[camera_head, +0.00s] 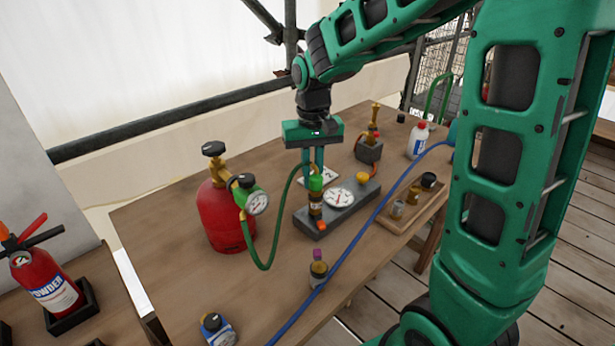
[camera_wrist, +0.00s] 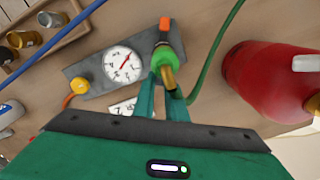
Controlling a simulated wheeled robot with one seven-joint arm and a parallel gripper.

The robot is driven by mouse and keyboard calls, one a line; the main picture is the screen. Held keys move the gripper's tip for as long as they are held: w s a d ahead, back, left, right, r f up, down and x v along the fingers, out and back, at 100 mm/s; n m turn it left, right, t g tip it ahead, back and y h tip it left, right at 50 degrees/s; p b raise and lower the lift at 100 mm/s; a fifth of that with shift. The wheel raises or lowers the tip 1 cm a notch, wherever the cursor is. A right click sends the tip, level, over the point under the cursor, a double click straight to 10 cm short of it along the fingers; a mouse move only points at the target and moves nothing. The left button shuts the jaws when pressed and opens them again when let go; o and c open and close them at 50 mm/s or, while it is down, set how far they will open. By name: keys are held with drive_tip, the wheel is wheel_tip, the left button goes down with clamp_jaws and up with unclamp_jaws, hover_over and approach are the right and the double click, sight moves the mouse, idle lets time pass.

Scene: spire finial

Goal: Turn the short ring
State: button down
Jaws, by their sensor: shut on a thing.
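A green ring (camera_head: 316,183) sits upright on a dark fitting on the grey block (camera_head: 345,208), at the end of a green hose. It also shows in the wrist view (camera_wrist: 160,52), with a brass elbow (camera_wrist: 168,78) coming out of it. My gripper (camera_head: 313,166) points down from above, its teal fingers closed at the top of this green ring. The fingers (camera_wrist: 165,92) hide part of the ring and elbow. I cannot tell for certain whether this is the short ring.
A white gauge (camera_head: 339,197) and a yellow knob (camera_head: 362,178) are on the block. A red cylinder (camera_head: 228,222) stands at left, linked by the green hose. A blue hose (camera_head: 360,240) crosses the table in front.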

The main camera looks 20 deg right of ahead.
drive_tip(key=shift+w+d+r+m, duration=0.1)
drive_tip(key=shift+m, duration=0.3)
drive_tip(key=c, duration=1.8)
unclamp_jaws()
drive_tip(key=shift+o, duration=0.2)
wheel_tip(320, 180, up, 11)
drive_tip(key=shift+f, duration=0.2)
drive_tip(key=shift+d, duration=0.1)
